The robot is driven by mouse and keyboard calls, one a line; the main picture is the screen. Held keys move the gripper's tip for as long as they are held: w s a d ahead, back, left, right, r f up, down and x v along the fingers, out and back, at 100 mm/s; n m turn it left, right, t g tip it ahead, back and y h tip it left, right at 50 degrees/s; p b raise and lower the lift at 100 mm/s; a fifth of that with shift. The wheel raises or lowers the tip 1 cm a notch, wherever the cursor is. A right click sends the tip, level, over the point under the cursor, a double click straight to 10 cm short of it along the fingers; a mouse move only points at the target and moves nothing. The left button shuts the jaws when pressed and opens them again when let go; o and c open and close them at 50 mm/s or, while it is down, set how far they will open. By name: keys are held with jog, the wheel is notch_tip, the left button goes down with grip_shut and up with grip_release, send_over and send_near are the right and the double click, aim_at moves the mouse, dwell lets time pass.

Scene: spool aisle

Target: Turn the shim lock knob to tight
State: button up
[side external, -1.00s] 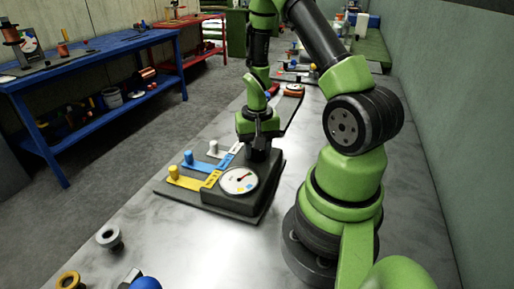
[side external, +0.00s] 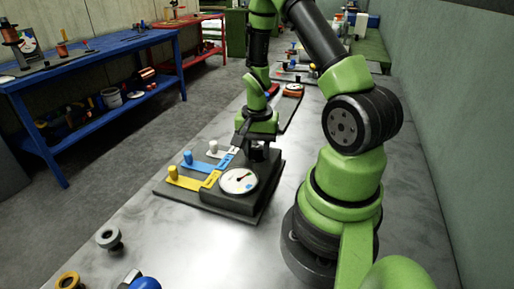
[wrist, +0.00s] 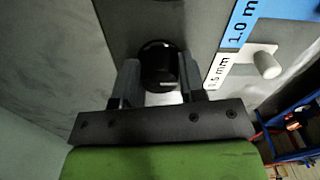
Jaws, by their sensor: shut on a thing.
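In the wrist view, a round black knob (wrist: 158,62) sits between the two fingers of my gripper (wrist: 158,80), which is shut on it. The knob stands on the grey fixture (wrist: 118,22). In the side view my gripper (side external: 258,152) points down at the back of the dark fixture block (side external: 262,207), behind the white dial gauge (side external: 238,181). The knob is mostly hidden by my gripper there. No tight or loose marking is readable in either view.
Yellow (side external: 187,179), blue (side external: 200,163) and white (side external: 220,151) tabs with pegs lie left of the dial. The bench is clear between the fixture and the spools.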

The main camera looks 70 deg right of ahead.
aim_at(256, 147)
jog(key=o, duration=0.9)
notch_tip(256, 147, up, 10)
jog(key=shift+f, duration=0.15)
dwell(0.3)
jog(key=shift+w+a+r, duration=0.1)
jog(key=shift+a+r, duration=0.05)
jog(key=shift+r, duration=0.2)
jog(key=a+r+n+t, duration=0.3)
jog(key=a+r+n, duration=0.2)
jog(key=a+r, duration=0.35)
jog(key=s+a+r+n+t, duration=0.1)
jog(key=s+a+r+n, duration=0.1)
jog(key=a, duration=0.1)
jog(key=s+a+r+n+t+y, duration=0.1)
jog(key=s+a+r+n, duration=0.1)
jog(key=a, duration=0.1)
jog(key=s+a+r+n+t+y, duration=0.1)
jog(key=s+a+r+n+t, duration=0.1)
jog(key=a+r+n, duration=0.1)
jog(key=shift+a, duration=0.3)
